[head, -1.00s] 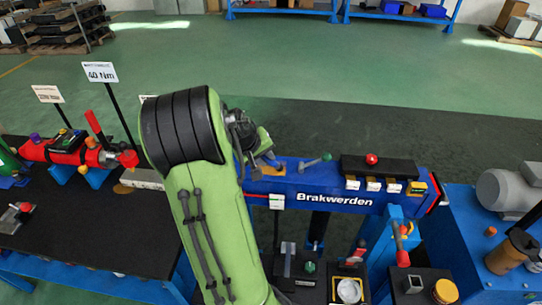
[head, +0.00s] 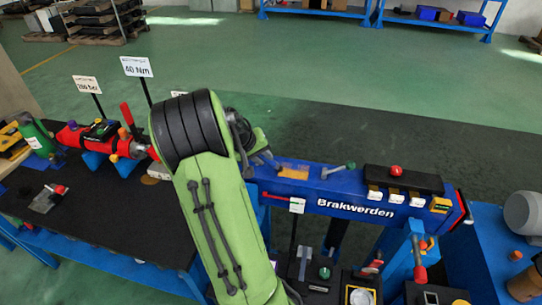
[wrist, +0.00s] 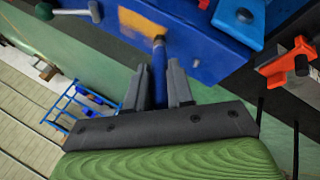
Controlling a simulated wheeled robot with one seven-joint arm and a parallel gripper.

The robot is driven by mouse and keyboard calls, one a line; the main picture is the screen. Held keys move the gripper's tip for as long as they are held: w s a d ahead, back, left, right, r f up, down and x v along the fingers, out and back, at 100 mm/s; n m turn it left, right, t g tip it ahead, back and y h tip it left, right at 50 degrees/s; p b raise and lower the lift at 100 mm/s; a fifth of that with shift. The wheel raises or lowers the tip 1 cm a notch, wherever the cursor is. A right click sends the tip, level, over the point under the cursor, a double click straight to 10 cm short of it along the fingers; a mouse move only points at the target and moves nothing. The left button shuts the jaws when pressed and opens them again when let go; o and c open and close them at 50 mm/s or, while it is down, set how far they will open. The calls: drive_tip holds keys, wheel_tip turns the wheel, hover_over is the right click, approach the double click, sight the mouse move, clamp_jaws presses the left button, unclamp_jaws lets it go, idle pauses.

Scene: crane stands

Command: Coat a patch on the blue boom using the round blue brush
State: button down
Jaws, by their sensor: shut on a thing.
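The blue boom (head: 355,196), marked "Brakwerden", runs across the right half of the head view. A yellow-orange patch (head: 293,172) lies on its top near the left end; the wrist view shows the patch (wrist: 150,22) too. My gripper (wrist: 158,85) is shut on the round blue brush (wrist: 159,75), whose tip points at the patch's edge. I cannot tell whether the tip touches the boom. In the head view my green arm hides most of the gripper and the brush.
A red cylinder assembly (head: 100,140) is on the left bench.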

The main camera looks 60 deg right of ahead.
drive_tip(key=shift+w+a, duration=0.1)
drive_tip(key=shift+w, duration=0.35)
drive_tip(key=shift+s, duration=0.1)
wheel_tip(320, 180, up, 6)
drive_tip(key=p, duration=0.5)
wheel_tip(320, 180, up, 3)
drive_tip(key=shift+r+p, duration=0.15)
drive_tip(key=shift+p, duration=1.1)
